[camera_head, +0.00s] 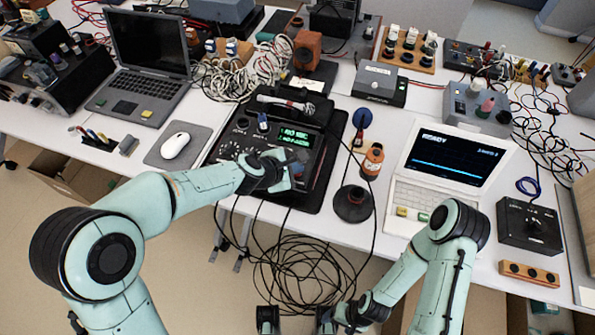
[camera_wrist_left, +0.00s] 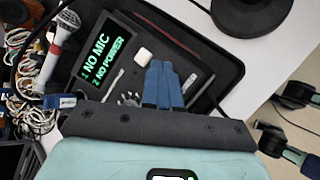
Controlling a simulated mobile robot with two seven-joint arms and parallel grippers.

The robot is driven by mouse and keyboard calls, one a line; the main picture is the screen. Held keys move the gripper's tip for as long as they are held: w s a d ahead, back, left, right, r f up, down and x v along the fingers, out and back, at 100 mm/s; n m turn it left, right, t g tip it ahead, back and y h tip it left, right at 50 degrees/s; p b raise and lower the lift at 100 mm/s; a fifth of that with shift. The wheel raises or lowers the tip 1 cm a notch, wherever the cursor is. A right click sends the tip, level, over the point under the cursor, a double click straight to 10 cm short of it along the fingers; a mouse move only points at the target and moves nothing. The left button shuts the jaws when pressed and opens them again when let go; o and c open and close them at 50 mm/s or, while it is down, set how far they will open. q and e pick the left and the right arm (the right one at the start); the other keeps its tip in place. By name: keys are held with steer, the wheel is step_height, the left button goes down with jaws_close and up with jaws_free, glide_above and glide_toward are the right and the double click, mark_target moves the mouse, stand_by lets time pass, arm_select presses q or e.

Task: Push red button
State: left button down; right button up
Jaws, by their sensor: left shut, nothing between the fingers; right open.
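A black audio device (camera_head: 243,142) with a green-lettered screen (camera_head: 293,136) lies on a black mat on the table. In the left wrist view its screen (camera_wrist_left: 100,63) reads "1 NO MIC" and "2 NO POWER". I cannot make out a red button in either view; my left gripper and arm hide part of the panel. My left gripper (camera_head: 290,172) is shut and empty over the device's near right part. Its blue fingers (camera_wrist_left: 163,88) show together over the panel, near a white square button (camera_wrist_left: 142,57); contact cannot be told. My right gripper (camera_head: 297,318) is open and empty below the table's front edge.
A microphone (camera_head: 284,103) lies behind the screen. A round black stand base (camera_head: 353,204) and an orange-black object (camera_head: 372,160) stand right of the device. A white laptop (camera_head: 446,170) is further right; a mouse (camera_head: 175,146) is left. Cables hang off the front edge.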

arm_select(q)
steer(key=shift+f+b, duration=0.35)
steer(key=shift+f, duration=0.1)
arm_select(e)
steer(key=shift+s+f, duration=0.1)
steer(key=shift+f, duration=0.3)
arm_select(q)
steer(key=shift+r, duration=0.1)
arm_select(e)
steer(key=shift+r, duration=0.1)
arm_select(q)
steer(key=shift+r+p, duration=0.85)
steer(key=shift+p, duration=0.15)
arm_select(e)
steer(key=shift+w+r, duration=0.25)
steer(key=shift+r, duration=0.65)
arm_select(q)
steer(key=shift+r+p, duration=0.4)
steer(key=shift+r, duration=0.1)
step_height(320, 180, up, 5)
steer(key=p, duration=0.4)
steer(key=shift+p, duration=0.3)
arm_select(e)
step_height(320, 180, up, 6)
steer(key=w, duration=0.2)
steer(key=shift+w, duration=0.15)
steer(key=shift+f, duration=0.1)
